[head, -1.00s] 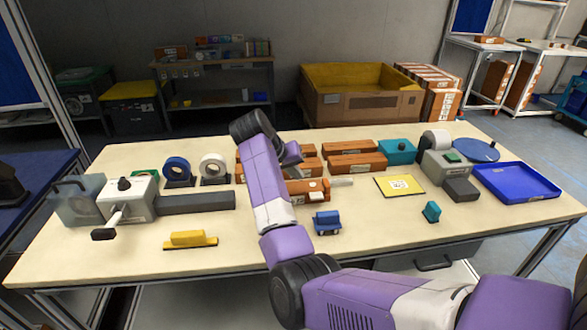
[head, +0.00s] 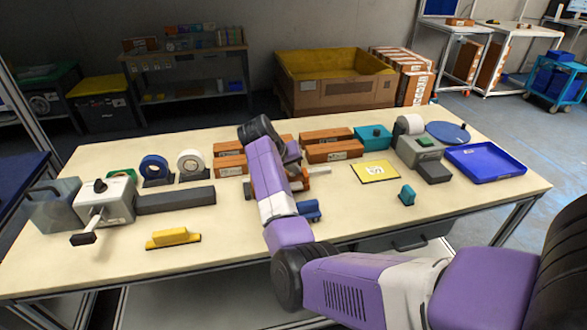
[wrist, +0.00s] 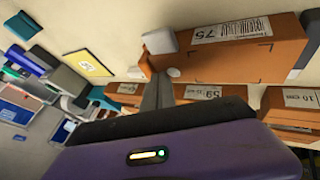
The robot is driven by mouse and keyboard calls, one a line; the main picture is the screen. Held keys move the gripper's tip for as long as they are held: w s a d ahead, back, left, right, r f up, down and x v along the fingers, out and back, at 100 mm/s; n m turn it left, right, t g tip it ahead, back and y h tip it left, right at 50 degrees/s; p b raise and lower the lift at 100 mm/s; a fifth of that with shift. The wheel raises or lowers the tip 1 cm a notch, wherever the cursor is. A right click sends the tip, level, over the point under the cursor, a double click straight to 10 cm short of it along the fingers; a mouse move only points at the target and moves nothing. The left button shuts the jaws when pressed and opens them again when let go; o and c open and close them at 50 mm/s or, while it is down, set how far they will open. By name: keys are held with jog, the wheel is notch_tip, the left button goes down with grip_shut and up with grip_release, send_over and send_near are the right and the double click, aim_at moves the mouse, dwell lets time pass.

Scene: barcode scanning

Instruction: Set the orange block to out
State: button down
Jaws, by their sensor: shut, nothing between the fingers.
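In the wrist view an orange block (wrist: 215,66) with a white barcode label marked 75 lies close ahead. A pale grey piece (wrist: 160,41) is at its left end and a small white round piece is below that. In the head view the orange block (head: 299,186) shows partly, behind my arm. My gripper (wrist: 157,88) is shut and empty; its dark fingers point toward the block's left end. I cannot tell whether they touch it. In the head view my gripper (head: 291,153) is above the row of orange boxes, partly hidden by my arm.
Other orange boxes (head: 334,152) stand behind. A yellow label card (head: 375,171), a blue tray (head: 486,163) and a teal piece (head: 407,195) are to the right. A yellow block (head: 173,238) and tape rolls are to the left. The front right of the table is clear.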

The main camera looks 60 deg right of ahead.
aim_at(307, 173)
jog(key=s+d+p, duration=0.1)
jog(key=s+d, duration=0.2)
jog(key=s+d+p, duration=0.1)
jog(key=s+d, duration=0.1)
jog(key=s, duration=0.1)
jog(key=shift+s+d, duration=0.4)
jog(key=shift+w+a+p, duration=0.35)
jog(key=shift+w, duration=0.05)
jog(key=w+a, duration=0.2)
jog(key=shift+w+a+r, duration=0.3)
jog(key=shift+w, duration=0.05)
jog(key=s+b+v, duration=0.1)
jog(key=v, duration=0.8)
jog(key=shift+w, duration=0.35)
jog(key=shift+r, duration=0.1)
